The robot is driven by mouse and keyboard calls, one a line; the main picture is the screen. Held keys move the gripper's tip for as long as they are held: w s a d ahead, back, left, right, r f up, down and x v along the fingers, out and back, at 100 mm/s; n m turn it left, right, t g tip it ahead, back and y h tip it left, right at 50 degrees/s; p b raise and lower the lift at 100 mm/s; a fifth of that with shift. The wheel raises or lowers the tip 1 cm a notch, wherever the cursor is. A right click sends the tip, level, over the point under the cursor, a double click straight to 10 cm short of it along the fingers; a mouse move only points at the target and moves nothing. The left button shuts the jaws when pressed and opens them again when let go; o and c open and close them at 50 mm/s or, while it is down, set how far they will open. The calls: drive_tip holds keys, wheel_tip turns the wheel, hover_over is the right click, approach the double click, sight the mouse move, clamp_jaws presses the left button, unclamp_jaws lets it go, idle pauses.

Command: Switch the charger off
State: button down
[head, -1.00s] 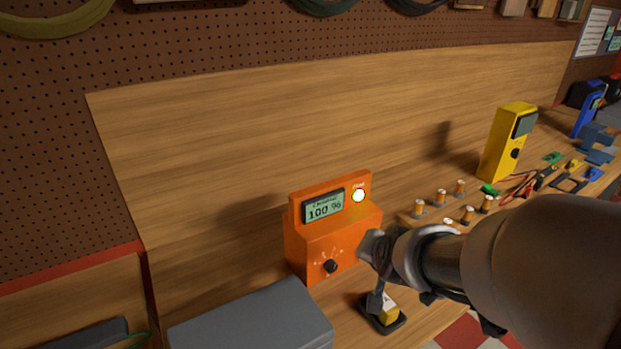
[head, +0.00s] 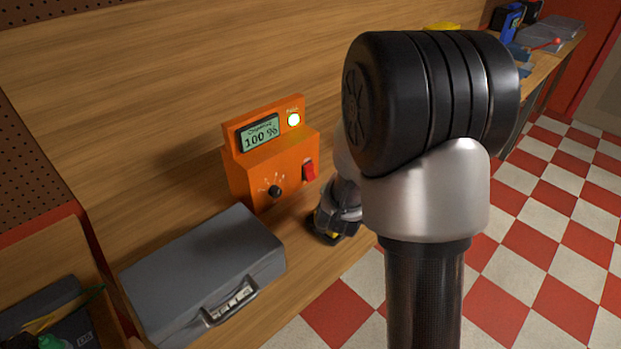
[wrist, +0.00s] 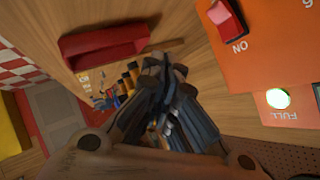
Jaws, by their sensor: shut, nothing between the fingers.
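The orange charger (head: 252,178) stands on the wooden bench against the back panel. Its screen (head: 259,133) reads 100 % and its round light (head: 294,120) is lit; the light also shows green beside "FULL" in the wrist view (wrist: 278,98). A red rocker switch (head: 310,171) is on its front, right of a black knob (head: 275,191). The wrist view shows the switch (wrist: 228,17) tilted, with "ON" printed beside it. My gripper (wrist: 166,68) is shut and empty, apart from the switch. In the head view my arm partly hides it, low and right of the charger.
A grey case (head: 200,268) lies on the bench left of the charger. A red object (wrist: 104,42) shows in the wrist view. Open checkered floor lies in front.

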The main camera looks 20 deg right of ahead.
drive_tip(key=shift+w+a+f, duration=0.45)
drive_tip(key=shift+w+f, duration=0.15)
drive_tip(key=shift+w, duration=0.65)
drive_tip(key=shift+w+a+f, duration=0.5)
drive_tip(key=shift+w+f, duration=0.15)
drive_tip(key=shift+w, duration=0.6)
drive_tip(key=shift+w+a+f, duration=0.45)
drive_tip(key=shift+w+f, duration=0.15)
drive_tip(key=shift+w, duration=0.65)
drive_tip(key=shift+w+a+f, duration=0.1)
drive_tip(key=shift+w+f, duration=0.1)
drive_tip(key=shift+w, duration=0.15)
drive_tip(key=shift+w+a+f, duration=0.15)
drive_tip(key=shift+w, duration=0.25)
drive_tip(key=shift+s+b, duration=0.15)
drive_tip(key=shift+b, duration=0.15)
drive_tip(key=shift+s+d+r, duration=0.25)
drive_tip(key=shift+s+r, duration=0.1)
drive_tip(key=shift+s, duration=0.3)
drive_tip(key=shift+s+d+r+b, duration=0.1)
drive_tip(key=shift+s+d+r, duration=0.2)
drive_tip(key=shift+s, duration=0.4)
drive_tip(key=shift+s+d+r+b, duration=0.15)
drive_tip(key=shift+s+d+r, duration=0.2)
drive_tip(key=shift+s, duration=0.35)
drive_tip(key=shift+s+d+r+b, duration=0.15)
drive_tip(key=shift+s+r, duration=0.25)
drive_tip(key=shift+s, duration=0.3)
